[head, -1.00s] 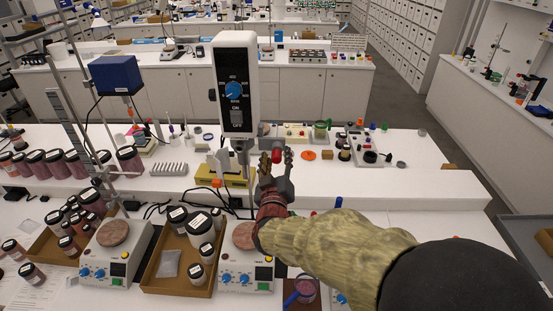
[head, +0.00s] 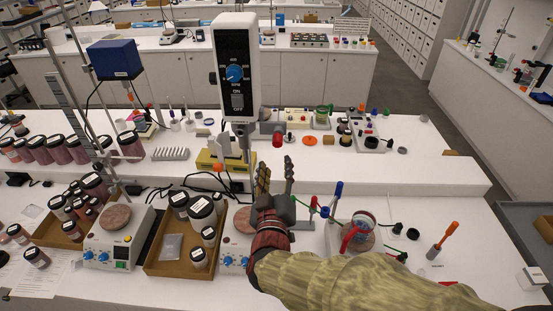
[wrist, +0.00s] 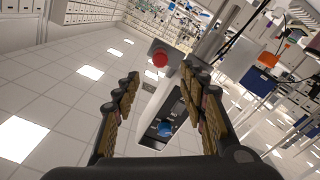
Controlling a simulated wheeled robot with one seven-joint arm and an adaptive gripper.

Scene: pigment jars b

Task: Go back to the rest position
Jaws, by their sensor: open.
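My gripper (head: 275,177) is open and empty in the head view, raised over the bench in front of the overhead stirrer (head: 235,75). Its fingers point up and away from me. In the wrist view my gripper (wrist: 162,105) has its two fingers spread wide. The stirrer's dark panel with a blue knob (wrist: 165,128) shows between the fingers, with a red round part (wrist: 160,59) beyond it. My sleeved arm comes in from the lower right in the head view and hides part of the front bench.
A tray of jars (head: 177,257) and a hotplate (head: 117,238) stand left of my arm. A round dish (head: 364,222) sits on another hotplate to the right, near a blue-capped stand (head: 338,190). An orange-handled tool (head: 443,240) stands further right. Bare white bench lies around it.

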